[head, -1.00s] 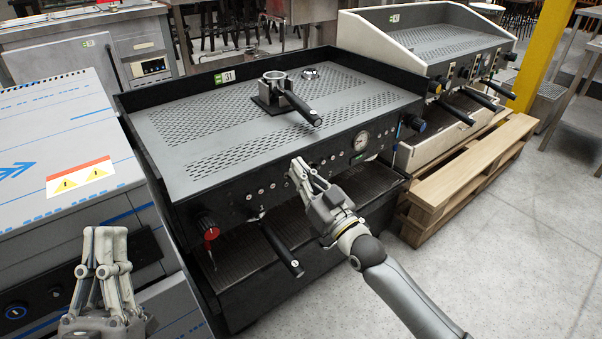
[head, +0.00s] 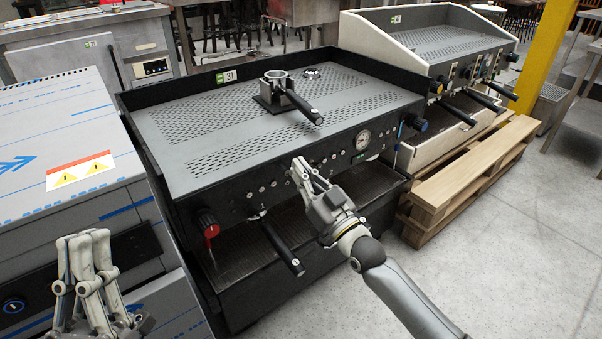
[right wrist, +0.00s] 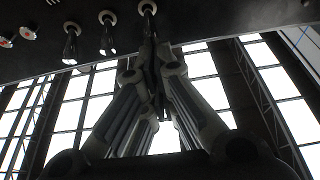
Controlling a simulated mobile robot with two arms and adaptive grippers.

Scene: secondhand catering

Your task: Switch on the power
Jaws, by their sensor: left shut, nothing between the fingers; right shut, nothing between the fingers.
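The black espresso machine (head: 330,95) stands in the middle of the head view. I cannot tell which control is the power switch. My right gripper (head: 297,165) is shut and empty, its fingertips at the panel's button row. My left gripper (head: 84,240) is shut and empty at the lower left.
A film-wrapped appliance (head: 60,130) with a blue-ringed round control (head: 13,306) stands left, behind my left gripper. A portafilter (head: 300,102) rests on the machine's top; another handle (head: 283,247) juts from its front. A second machine (head: 440,40) and wooden pallet (head: 470,170) stand right. Floor is clear at lower right.

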